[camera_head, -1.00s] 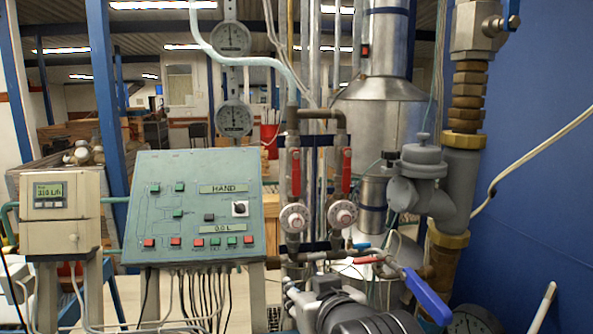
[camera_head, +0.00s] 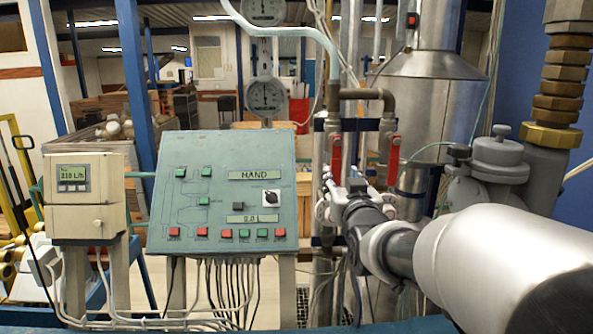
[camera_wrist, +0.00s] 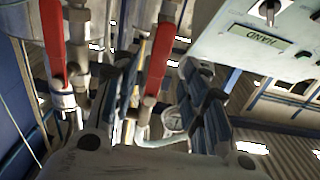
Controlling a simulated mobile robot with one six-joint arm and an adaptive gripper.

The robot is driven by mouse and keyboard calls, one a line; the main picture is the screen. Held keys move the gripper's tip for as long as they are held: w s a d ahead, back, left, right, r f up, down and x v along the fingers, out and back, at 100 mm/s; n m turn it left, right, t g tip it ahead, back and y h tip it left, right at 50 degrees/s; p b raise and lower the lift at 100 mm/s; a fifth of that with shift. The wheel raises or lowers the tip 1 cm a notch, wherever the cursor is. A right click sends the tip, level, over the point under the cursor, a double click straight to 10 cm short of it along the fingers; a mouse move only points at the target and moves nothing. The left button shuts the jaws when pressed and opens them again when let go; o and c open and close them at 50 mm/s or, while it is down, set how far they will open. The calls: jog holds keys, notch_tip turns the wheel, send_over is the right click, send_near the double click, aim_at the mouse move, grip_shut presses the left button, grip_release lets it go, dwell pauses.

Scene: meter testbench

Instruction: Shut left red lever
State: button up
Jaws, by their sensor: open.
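The left red lever (camera_head: 336,156) stands upright along the left pipe, parallel to the right red lever (camera_head: 393,158). In the wrist view, which is upside down, the left lever (camera_wrist: 160,52) shows between my two fingers and the right lever (camera_wrist: 53,40) lies outside them at the left. My gripper (camera_head: 343,187) is open, just below and in front of the left lever's lower end in the head view. Its dark fingers (camera_wrist: 157,66) are apart with nothing held. I cannot tell whether a finger touches the lever. My arm hides much of the lower piping.
A green control panel (camera_head: 230,190) stands close left of the pipes, with a small meter box (camera_head: 85,195) further left. Two round gauges (camera_head: 266,97) hang behind. A metal cylinder (camera_head: 436,100) and grey and brass fittings (camera_head: 553,105) crowd the right.

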aim_at(336, 170)
jog(key=w, duration=0.7)
jog(key=shift+w, duration=0.1)
jog(key=shift+c, duration=0.5)
grip_shut()
